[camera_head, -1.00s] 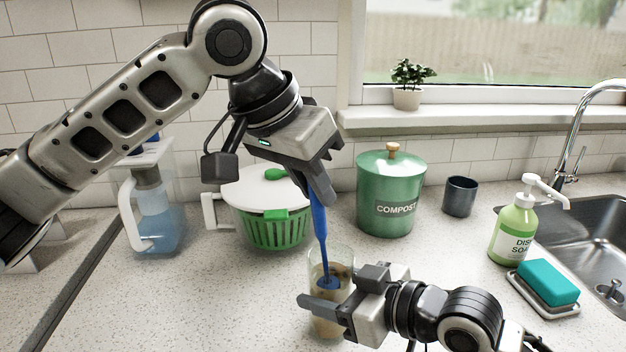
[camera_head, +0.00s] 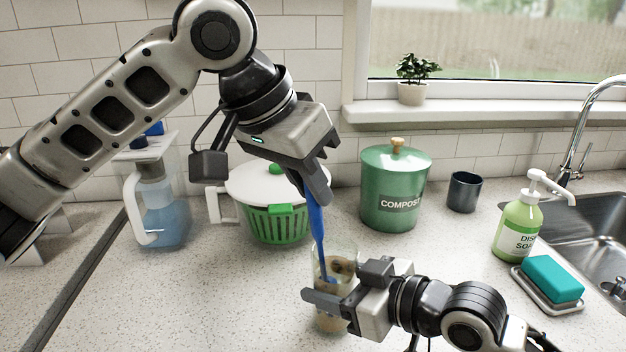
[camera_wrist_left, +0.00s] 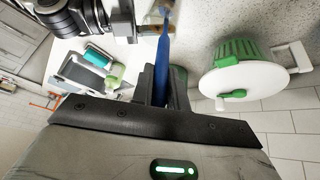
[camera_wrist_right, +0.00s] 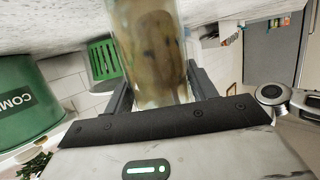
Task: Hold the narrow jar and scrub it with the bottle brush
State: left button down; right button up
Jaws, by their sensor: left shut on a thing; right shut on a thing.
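The narrow jar (camera_head: 333,270) is clear glass with brown grime inside, and it stands upright on the counter. My right gripper (camera_head: 335,300) is shut around its middle from the right; in the right wrist view the grimy jar (camera_wrist_right: 150,45) lies between the fingers (camera_wrist_right: 158,95). The bottle brush has a blue handle (camera_head: 315,222). My left gripper (camera_head: 318,188) is shut on the top of that handle, above the jar, and the handle (camera_wrist_left: 162,65) also shows between the fingers in the left wrist view. The brush slants slightly, its lower end inside the jar; the brush head is mostly hidden.
A green salad spinner (camera_head: 275,222) with a white lid and a water pitcher (camera_head: 160,210) stand behind left. A green compost bin (camera_head: 392,190), a dark cup (camera_head: 464,190), a soap bottle (camera_head: 517,228) and a teal sponge (camera_head: 552,278) stand right, near the sink (camera_head: 600,235).

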pick_arm(q)
jog(key=shift+r, duration=2.95)
jog(key=shift+f, duration=3)
jog(key=shift+w+d, duration=0.1)
jog(key=shift+d, duration=0.05)
jog(key=shift+w+d, duration=0.2)
jog(key=shift+d, duration=0.1)
jog(key=shift+s+d, duration=0.1)
jog(key=shift+d, duration=0.05)
